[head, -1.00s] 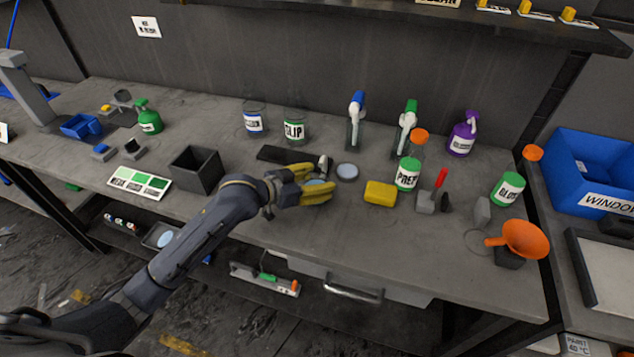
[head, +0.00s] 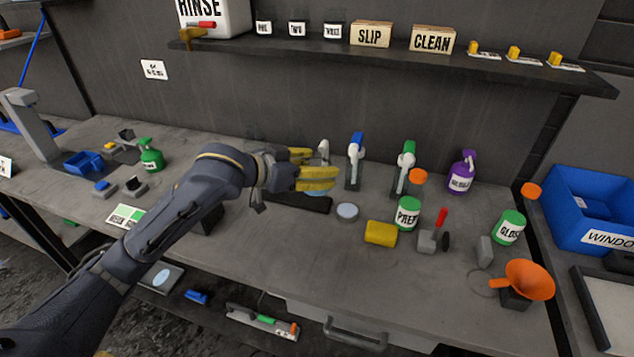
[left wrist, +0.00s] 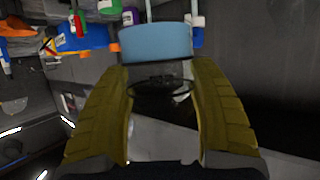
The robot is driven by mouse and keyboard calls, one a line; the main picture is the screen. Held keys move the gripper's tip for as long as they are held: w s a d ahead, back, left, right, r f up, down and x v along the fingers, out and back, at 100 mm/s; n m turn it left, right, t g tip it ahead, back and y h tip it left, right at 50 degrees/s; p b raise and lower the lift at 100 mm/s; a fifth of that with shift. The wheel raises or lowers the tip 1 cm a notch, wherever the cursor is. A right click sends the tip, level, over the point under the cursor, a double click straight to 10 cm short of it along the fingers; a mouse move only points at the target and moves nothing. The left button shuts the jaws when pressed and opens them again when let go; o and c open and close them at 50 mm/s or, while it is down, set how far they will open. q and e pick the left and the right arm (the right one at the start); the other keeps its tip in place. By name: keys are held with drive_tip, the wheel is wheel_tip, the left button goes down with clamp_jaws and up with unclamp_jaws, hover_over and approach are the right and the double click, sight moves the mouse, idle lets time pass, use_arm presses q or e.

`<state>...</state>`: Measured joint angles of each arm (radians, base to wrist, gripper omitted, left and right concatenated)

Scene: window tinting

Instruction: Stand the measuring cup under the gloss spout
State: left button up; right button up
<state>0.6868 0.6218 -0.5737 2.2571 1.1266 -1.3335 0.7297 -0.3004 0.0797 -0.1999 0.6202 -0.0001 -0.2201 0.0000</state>
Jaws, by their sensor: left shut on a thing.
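My left gripper (head: 318,168) is shut on a clear vessel with a pale blue band (left wrist: 155,42), which looks like the measuring cup. In the head view the fingers and arm hide most of it, above the back middle of the bench. In the left wrist view it sits between both yellow fingers. My right gripper is out of view.
An orange funnel (head: 528,280) stands near the right front corner. The shelf (head: 385,53) hangs above. The bench's front middle is clear.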

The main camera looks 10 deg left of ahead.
use_arm(q)
drive_tip(key=shift+r, duration=0.8)
drive_tip(key=w+a+r+n+t+y, duration=0.1)
drive_tip(key=w+a+r+n+y, duration=0.1)
drive_tip(key=a+r, duration=0.15)
drive_tip(key=s+a+f+n+t+y, duration=0.2)
drive_tip(key=a+f+n+y, duration=0.3)
drive_tip(key=a+f, duration=0.1)
drive_tip(key=s+f+n+y, duration=0.1)
drive_tip(key=s+f+y, duration=0.1)
drive_tip(key=s+f, duration=0.3)
drive_tip(key=shift+a+f, duration=0.15)
drive_tip(key=shift+f, duration=1.8)
